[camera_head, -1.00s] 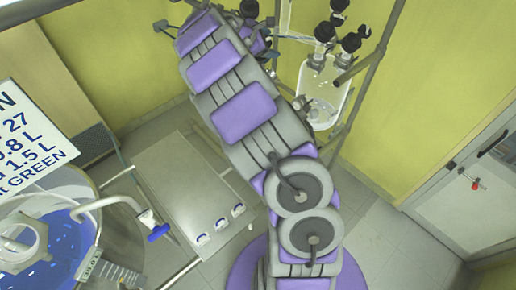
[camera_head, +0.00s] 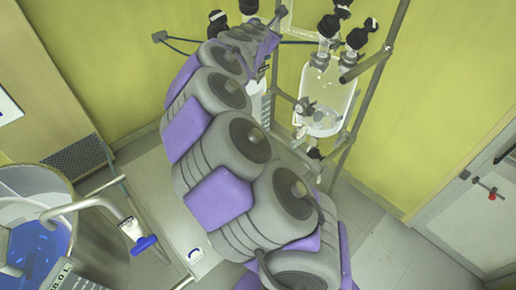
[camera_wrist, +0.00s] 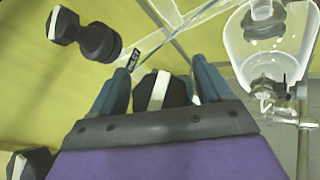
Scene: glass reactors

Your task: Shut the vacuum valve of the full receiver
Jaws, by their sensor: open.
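My gripper (camera_wrist: 160,66) is open in the wrist view, its two teal fingers spread. A black valve knob with a white stripe (camera_wrist: 157,92) shows between the fingers, with no visible contact. In the head view my arm reaches to the back, and its end hides the gripper. A clear glass receiver (camera_head: 318,95) hangs in the frame to the right of the arm, black knobs (camera_head: 328,26) above it. It also shows at the right of the wrist view (camera_wrist: 245,45). Another vessel (camera_head: 256,105) is mostly hidden behind my arm. I cannot tell which receiver is full.
More black knobs (camera_wrist: 98,42) are at the left of the wrist view. A metal rod frame (camera_head: 372,90) stands right of the receiver. A glass vessel with blue contents (camera_head: 40,245) and a blue-handled tap (camera_head: 144,243) are at left. The floor at right is clear.

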